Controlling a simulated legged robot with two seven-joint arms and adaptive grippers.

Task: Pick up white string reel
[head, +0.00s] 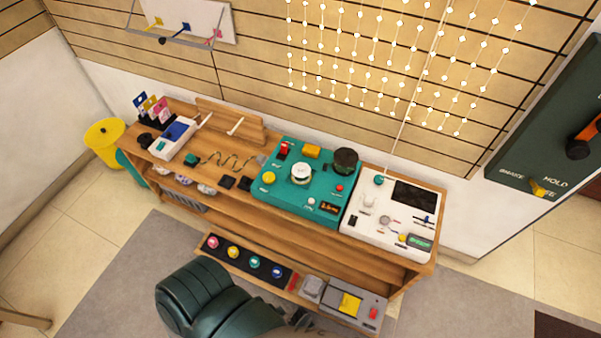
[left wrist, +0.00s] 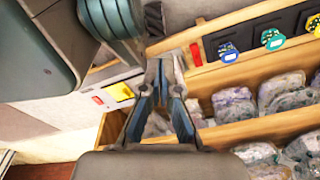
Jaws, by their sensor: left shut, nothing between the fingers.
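A white reel (head: 301,173) stands upright on the teal panel box (head: 325,211) on top of the wooden bench in the head view. It is the likeliest white string reel, though I cannot make out string on it. My left gripper (left wrist: 163,68) is shut and empty in the left wrist view. In the head view my dark green left arm hides most of that gripper, low at the front of the bench and well apart from the reel. The reel does not show in the left wrist view. My right gripper is not in view.
The wooden bench (head: 424,267) also carries a white panel box (head: 352,226) and a dark round part (head: 346,160) near the reel. Below, a black strip (head: 243,258) has several coloured knobs. Several plastic bags (left wrist: 235,105) lie in a wooden tray near my left gripper.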

